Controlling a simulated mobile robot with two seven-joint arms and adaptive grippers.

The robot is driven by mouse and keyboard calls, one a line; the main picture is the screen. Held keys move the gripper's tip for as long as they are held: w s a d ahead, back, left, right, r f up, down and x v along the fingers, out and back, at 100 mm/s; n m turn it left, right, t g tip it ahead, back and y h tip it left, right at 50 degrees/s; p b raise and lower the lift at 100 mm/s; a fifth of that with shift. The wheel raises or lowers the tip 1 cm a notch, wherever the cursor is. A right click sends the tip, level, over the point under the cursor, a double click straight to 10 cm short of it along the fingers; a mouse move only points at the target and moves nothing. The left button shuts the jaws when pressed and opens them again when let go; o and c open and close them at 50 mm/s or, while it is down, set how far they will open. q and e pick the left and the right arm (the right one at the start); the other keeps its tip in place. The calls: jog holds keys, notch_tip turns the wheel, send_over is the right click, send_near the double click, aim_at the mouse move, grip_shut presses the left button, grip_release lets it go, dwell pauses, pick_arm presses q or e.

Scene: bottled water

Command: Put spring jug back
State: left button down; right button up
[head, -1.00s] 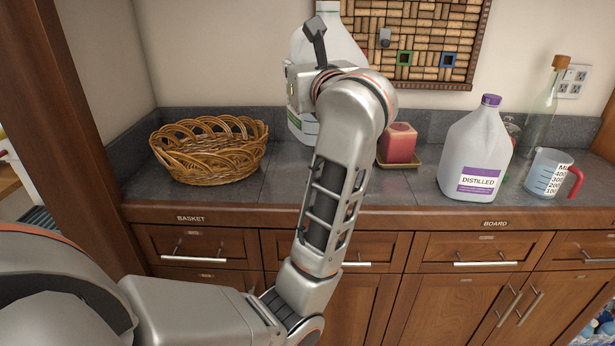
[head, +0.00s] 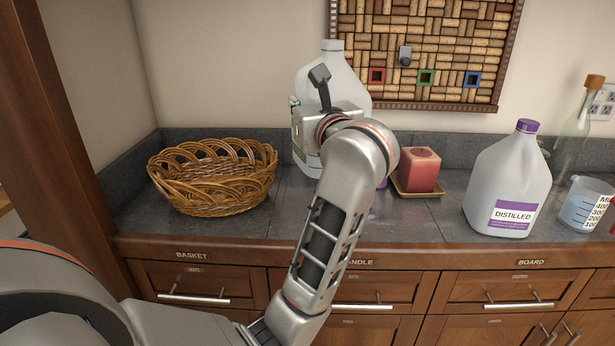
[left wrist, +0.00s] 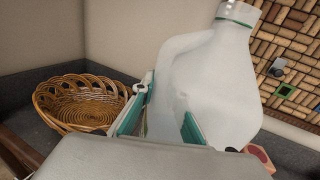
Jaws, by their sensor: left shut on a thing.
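The spring jug (head: 350,80) is a translucent white jug with a green ring at its neck, upright at the back of the counter between basket and candle. My left gripper (head: 312,112) is at its side, and my arm hides much of its lower half. In the left wrist view, the jug (left wrist: 225,85) fills the right half, and the gripper's green-edged fingers (left wrist: 163,115) are shut on its handle. I cannot tell whether the jug's base touches the counter. My right gripper is not in view.
A wicker basket (head: 212,180) stands left of the jug. A red candle (head: 420,170) on a tray is close to its right. A purple-capped distilled jug (head: 508,185), a measuring cup (head: 585,205) and a glass bottle (head: 575,130) stand farther right. A cork board (head: 430,50) hangs behind.

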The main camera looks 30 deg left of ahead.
aim_at(302, 167)
pick_arm(q)
notch_tip(302, 167, down, 9)
jog(key=shift+b, duration=0.7)
jog(key=shift+f, duration=0.65)
notch_tip(302, 167, down, 4)
jog(key=shift+b, duration=0.45)
jog(key=shift+r, duration=0.1)
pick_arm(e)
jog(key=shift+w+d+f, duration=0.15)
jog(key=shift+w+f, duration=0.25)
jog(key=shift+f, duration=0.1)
pick_arm(q)
jog(key=shift+f, duration=0.3)
jog(key=c, duration=2)
grip_release()
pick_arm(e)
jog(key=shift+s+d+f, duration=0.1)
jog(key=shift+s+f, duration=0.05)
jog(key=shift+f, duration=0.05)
pick_arm(q)
jog(key=shift+r, duration=0.1)
